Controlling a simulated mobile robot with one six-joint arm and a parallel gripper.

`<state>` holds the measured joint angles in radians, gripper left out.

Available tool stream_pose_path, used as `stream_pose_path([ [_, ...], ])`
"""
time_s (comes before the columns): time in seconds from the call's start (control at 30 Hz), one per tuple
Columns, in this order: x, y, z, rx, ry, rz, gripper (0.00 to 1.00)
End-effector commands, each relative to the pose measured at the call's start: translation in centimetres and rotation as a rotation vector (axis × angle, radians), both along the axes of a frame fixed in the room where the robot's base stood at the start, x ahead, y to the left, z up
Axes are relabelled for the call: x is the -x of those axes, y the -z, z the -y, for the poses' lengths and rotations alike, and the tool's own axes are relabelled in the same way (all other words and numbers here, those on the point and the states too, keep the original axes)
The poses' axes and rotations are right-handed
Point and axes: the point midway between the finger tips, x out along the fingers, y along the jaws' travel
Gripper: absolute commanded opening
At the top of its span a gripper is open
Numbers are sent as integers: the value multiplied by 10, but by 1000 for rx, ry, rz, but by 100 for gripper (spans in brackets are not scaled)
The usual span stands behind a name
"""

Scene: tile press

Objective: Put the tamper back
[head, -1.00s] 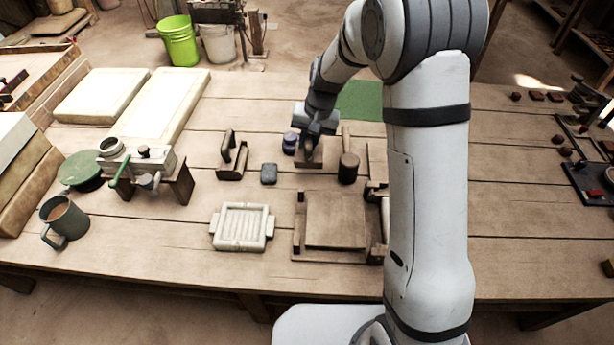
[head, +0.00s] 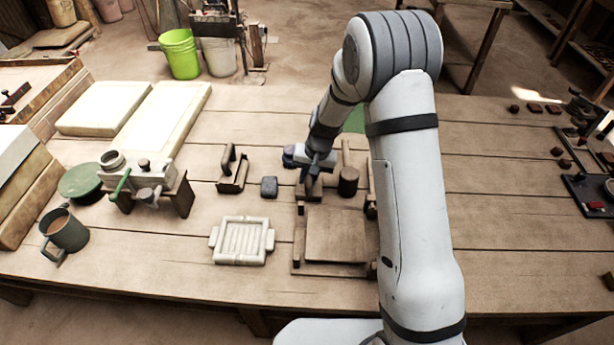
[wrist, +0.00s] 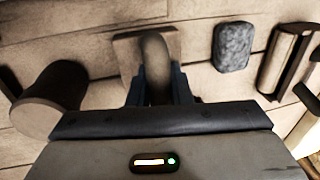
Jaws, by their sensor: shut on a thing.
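My gripper (head: 312,172) is shut on the upright handle of the tamper (head: 309,190), just behind the far left corner of the wooden press frame (head: 297,258). In the wrist view the tamper's rounded handle (wrist: 157,62) is between my fingers (wrist: 154,92), with its square wooden base (wrist: 129,52) beyond. The base is close to the table; I cannot tell whether it touches. The mallet (head: 348,182) is just right of the tamper, and its head fills the left of the wrist view (wrist: 48,100).
A dark grey block (head: 269,187) and a wooden float with a handle (head: 233,172) lie to the left. A pale tile mould (head: 242,241) lies at front left. A small bench press (head: 143,175) and a mug (head: 65,230) stand farther left.

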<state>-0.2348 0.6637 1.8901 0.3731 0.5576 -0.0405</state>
Motion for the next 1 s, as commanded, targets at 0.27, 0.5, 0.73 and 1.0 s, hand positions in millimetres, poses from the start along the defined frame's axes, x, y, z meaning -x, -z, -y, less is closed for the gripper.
stream_pose_path([
  [0.27, 0, 1, 0, 0, 0, -1, 38],
  [0.5, 0, 1, -1, 0, -1, -1, 40],
  [0.73, -1, -19, 2, -2, 0, 3, 40],
  [1.0, 0, -76, 14, -1, -1, 4, 40],
])
